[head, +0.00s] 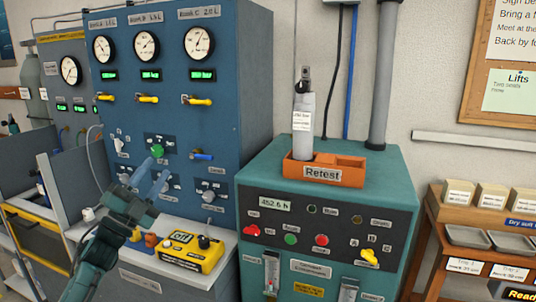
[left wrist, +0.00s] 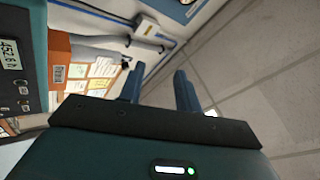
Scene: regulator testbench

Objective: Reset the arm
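My left arm comes in from the lower left in the head view. My left gripper (head: 151,180) is raised in front of the blue panel (head: 240,110), near its green round button (head: 157,150) and lower knobs. I cannot tell whether it touches the panel. In the left wrist view its two blue fingers (left wrist: 159,90) stand apart with a gap and nothing held between them. My right gripper is not in either view.
A teal cabinet (head: 380,168) stands right of the panel, with an orange Retest tray (head: 350,168) holding a grey cylinder (head: 303,125). A yellow handheld box (head: 190,254) lies on the ledge below my gripper. A wooden shelf (head: 440,235) stands at right.

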